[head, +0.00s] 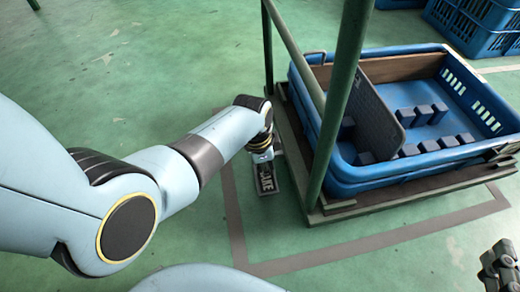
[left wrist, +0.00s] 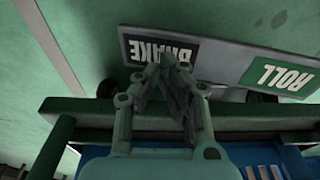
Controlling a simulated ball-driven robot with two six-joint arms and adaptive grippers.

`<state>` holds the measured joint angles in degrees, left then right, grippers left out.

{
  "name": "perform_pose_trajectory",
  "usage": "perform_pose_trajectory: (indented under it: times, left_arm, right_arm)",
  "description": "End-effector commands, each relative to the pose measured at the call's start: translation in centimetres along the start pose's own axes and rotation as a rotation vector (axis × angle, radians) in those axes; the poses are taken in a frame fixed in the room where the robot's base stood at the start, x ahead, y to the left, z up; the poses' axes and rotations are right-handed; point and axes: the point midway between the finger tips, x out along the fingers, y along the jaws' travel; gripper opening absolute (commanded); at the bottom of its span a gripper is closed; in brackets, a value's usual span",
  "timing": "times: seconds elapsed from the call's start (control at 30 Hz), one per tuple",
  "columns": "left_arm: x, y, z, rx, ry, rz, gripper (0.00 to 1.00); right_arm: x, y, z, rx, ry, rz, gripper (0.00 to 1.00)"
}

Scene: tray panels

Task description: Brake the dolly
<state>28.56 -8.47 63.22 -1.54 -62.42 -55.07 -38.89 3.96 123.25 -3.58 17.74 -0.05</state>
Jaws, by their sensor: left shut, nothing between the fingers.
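The dolly (head: 415,188) stands at the right in the head view, a low frame with a blue tray (head: 425,166) on it. Its pedal (head: 267,180) sticks out from the dolly's left side, partly hidden under my left gripper (head: 265,158). In the left wrist view the pedal (left wrist: 222,66) has a black BRAKE end and a green ROLL end. There my left gripper (left wrist: 170,68) is shut and empty, its fingertips over the lower edge of the BRAKE end. I cannot tell whether they touch it. My right gripper (head: 500,265) shows partly at the lower right corner.
Green posts (head: 342,95) rise at the dolly's left side, close to my left arm. The tray holds a grey panel (head: 366,105) and several blue blocks. More blue crates (head: 475,25) stand at the back right. The green floor at left is clear.

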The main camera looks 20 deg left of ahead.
Motion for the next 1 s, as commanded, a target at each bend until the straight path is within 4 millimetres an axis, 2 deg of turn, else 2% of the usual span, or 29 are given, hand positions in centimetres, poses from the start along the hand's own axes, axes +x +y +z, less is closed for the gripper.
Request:
perform_pose_trajectory:
  times: [0.03, 0.73, 1.0]
  left_arm:
    - [-0.9, -0.2, -0.3, 0.001, 0.003, -0.005, 0.00]
    - [-5.6, -0.2, -1.0, 0.000, 0.003, -0.004, 0.00]
    - [-5.9, 0.0, -0.9, 0.000, 0.000, 0.000, 0.00]
  right_arm:
    - [0.0, 0.1, -0.9, -0.001, 0.011, 0.001, 0.40]
    - [-0.2, 0.7, -7.0, -0.006, 0.079, 0.008, 0.40]
    - [-0.2, 0.8, -7.5, -0.006, 0.084, 0.009, 0.40]
